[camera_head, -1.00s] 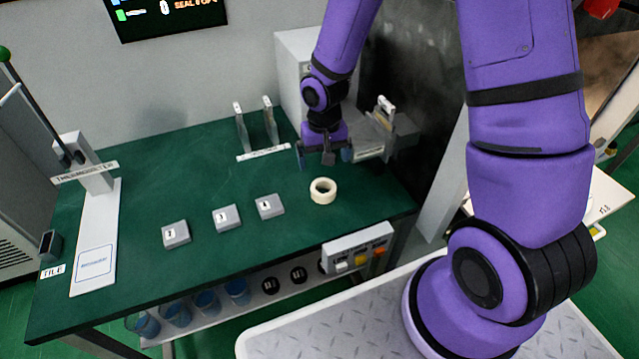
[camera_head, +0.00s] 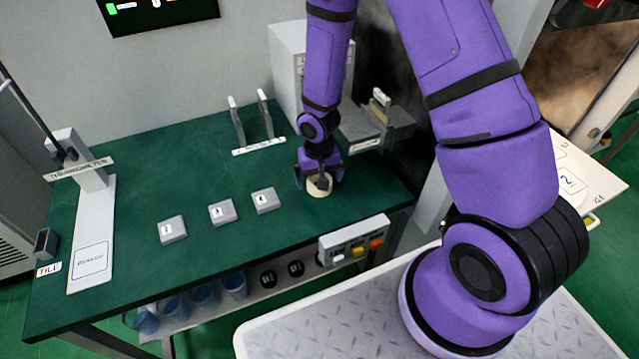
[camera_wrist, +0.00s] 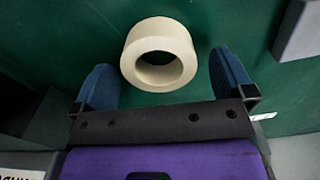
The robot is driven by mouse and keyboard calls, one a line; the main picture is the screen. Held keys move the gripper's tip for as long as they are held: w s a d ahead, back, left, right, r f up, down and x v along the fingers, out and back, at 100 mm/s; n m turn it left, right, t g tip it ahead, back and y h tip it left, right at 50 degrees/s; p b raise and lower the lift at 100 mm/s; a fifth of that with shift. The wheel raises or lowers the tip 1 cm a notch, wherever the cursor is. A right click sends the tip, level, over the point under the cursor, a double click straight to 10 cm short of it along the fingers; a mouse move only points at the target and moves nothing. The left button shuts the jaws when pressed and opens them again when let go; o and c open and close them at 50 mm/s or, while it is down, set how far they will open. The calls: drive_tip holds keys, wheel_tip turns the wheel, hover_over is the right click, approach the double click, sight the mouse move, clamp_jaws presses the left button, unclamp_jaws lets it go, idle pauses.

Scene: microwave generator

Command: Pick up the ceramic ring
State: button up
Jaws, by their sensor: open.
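The ceramic ring (camera_head: 319,187) is a cream-coloured, thick-walled ring lying flat on the green bench. It also shows in the wrist view (camera_wrist: 159,54), at the upper middle. My gripper (camera_head: 319,180) is low over the bench at the ring and partly hides it in the head view. In the wrist view my gripper (camera_wrist: 165,82) is open, with one blue fingertip to the left of the ring and one to the right. The ring lies between and a little beyond the fingertips, with a gap on each side. I cannot tell the exact height of the fingertips.
Several grey numbered blocks (camera_head: 221,212) sit left of the ring on the green bench (camera_head: 130,260). A button box (camera_head: 354,241) is at the front edge. An upright two-post stand (camera_head: 252,126) is behind, and a grey fixture (camera_head: 378,128) stands right of my gripper.

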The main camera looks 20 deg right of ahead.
drive_tip(key=shift+f, duration=0.6)
drive_tip(key=shift+c, duration=0.5)
drive_tip(key=c, duration=1)
drive_tip(key=shift+o, duration=0.2)
drive_tip(key=shift+r, duration=0.1)
